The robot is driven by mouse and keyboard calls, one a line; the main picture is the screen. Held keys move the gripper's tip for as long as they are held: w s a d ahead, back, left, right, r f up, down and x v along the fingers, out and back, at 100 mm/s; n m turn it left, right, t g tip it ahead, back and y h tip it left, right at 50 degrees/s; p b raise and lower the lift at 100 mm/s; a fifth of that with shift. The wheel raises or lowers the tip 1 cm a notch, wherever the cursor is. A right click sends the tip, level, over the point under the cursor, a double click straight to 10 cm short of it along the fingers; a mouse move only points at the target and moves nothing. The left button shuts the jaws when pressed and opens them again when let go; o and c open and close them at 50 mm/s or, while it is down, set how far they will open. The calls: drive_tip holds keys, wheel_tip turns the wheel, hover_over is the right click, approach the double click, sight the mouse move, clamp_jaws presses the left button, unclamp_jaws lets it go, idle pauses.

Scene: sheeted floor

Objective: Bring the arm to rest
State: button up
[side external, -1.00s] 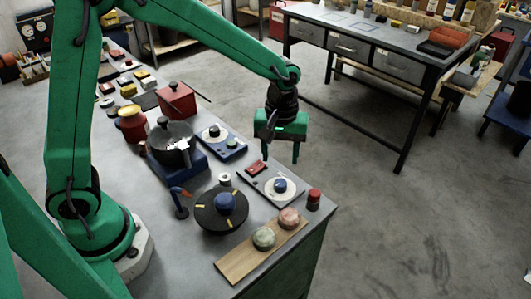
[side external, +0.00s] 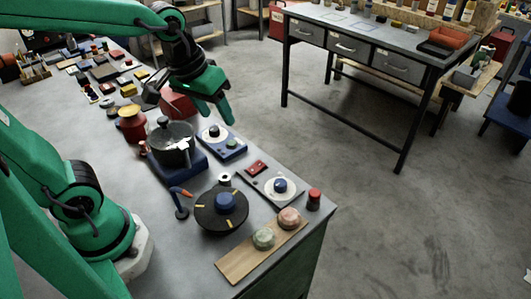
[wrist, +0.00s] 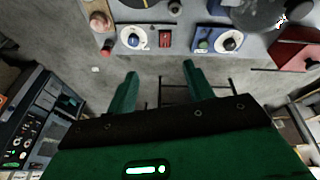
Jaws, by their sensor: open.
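The gripper is open and empty. My arm is folded back, with its forearm crossing the upper left of the side view.
The grey table (side external: 120,205) holds a dark pot (side external: 172,150), a black turntable (side external: 208,214) with a blue knob, and a wooden board (side external: 240,262) with two round pieces. A red cylinder (side external: 314,199) stands near the edge. Open floor (side external: 370,220) lies to the right.

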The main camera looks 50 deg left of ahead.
drive_tip(key=s+a+r+m+t, duration=0.1)
drive_tip(key=s+a+m, duration=0.1)
drive_tip(key=s, duration=0.5)
drive_tip(key=shift+a+r+m+t, duration=0.2)
drive_tip(key=shift+a+m+t, duration=0.1)
drive_tip(key=shift+a+t, duration=0.1)
